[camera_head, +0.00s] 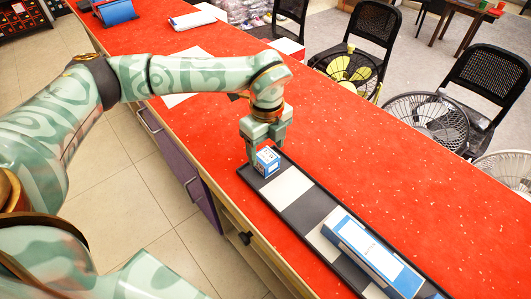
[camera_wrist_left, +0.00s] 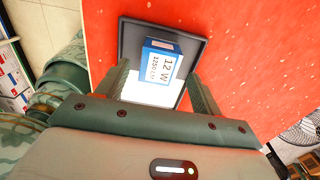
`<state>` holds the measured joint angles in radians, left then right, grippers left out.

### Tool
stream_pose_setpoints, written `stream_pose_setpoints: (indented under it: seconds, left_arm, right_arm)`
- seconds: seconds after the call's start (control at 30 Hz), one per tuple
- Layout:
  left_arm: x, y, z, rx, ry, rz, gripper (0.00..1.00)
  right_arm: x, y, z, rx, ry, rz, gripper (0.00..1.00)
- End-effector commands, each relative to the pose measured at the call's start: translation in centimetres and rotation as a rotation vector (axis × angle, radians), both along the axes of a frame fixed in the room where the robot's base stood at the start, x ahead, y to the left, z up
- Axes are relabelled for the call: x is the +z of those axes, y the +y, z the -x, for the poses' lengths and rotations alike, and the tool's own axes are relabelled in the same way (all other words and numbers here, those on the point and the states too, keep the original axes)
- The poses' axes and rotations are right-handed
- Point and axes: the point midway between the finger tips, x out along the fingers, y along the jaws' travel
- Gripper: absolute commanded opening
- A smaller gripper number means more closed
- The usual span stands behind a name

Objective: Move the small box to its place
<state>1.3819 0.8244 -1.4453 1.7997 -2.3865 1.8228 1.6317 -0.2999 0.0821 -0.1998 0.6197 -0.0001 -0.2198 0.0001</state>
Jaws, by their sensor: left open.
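The small box (camera_head: 267,161), blue and white, stands on the dark far end of a long tray (camera_head: 309,211) with dark and white sections. In the left wrist view the small box (camera_wrist_left: 160,61) shows "12 W" on its label, and a white section of the tray lies beside it. My left gripper (camera_head: 264,146) is open just at the box. In the left wrist view its fingers lie to either side of the box, with a gap on both sides. Whether the fingertips reach down past its top is unclear. My right gripper is not in view.
A long blue and white box (camera_head: 372,256) lies at the tray's near end. The tray rests on a red counter (camera_head: 400,205) with free room to its right. Papers, a white and blue box (camera_head: 193,20) and a red and white box (camera_head: 288,47) lie farther back. Fans and chairs stand beyond.

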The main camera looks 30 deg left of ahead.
Motion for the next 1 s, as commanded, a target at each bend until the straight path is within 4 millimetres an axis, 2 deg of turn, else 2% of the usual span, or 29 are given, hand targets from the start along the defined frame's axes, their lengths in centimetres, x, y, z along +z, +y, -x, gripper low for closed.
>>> stream_pose_setpoints:
  seconds: [0.03, 0.1, 0.33, 0.5, 1.0]
  left_arm:
    - [1.9, 0.0, 0.0, 0.000, -0.007, 0.000, 0.67]
    - [3.6, 0.0, 0.0, 0.000, -0.006, 0.001, 0.67]
    - [7.5, 0.0, 0.0, 0.000, -0.003, 0.000, 0.67]
    - [8.4, 0.0, 0.0, -0.001, -0.001, 0.001, 0.67]
    - [8.3, 0.0, 0.0, -0.001, 0.000, 0.001, 0.67]
  right_arm:
    - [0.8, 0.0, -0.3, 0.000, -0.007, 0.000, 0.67]
    - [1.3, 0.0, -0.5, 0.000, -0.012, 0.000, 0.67]
    - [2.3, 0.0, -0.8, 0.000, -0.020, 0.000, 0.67]
    - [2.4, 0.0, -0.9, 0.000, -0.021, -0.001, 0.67]
    - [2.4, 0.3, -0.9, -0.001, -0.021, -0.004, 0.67]
